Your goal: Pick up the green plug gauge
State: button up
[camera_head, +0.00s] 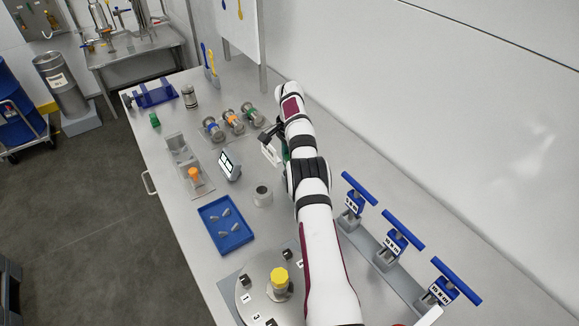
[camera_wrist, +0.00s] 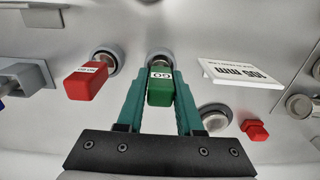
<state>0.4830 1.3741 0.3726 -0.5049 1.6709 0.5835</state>
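The green plug gauge (camera_wrist: 160,90), marked GO, shows its square handle in the wrist view, with its round metal end in a grey ring behind it. My gripper (camera_wrist: 161,80) has its two teal fingers along the left and right sides of this handle. Any gap at the fingertips is too small to judge, so I cannot tell whether they press on it. In the head view my gripper is mostly hidden behind my arm, near the back of the table.
A red gauge (camera_wrist: 88,82) marked NO GO stands close left of my fingers. A white size label (camera_wrist: 240,72) and a smaller red-handled piece (camera_wrist: 255,130) are at the right. In the head view, several round metal pieces (camera_head: 233,122) and a blue tray (camera_head: 225,224) share the table.

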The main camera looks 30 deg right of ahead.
grip_shut()
jog(key=shift+r, duration=0.1)
jog(key=shift+r, duration=0.25)
notch_tip(320, 180, up, 3)
jog(key=shift+r, duration=0.15)
jog(key=s+d+r, duration=0.6)
jog(key=s+r, duration=0.4)
jog(key=shift+r, duration=0.3)
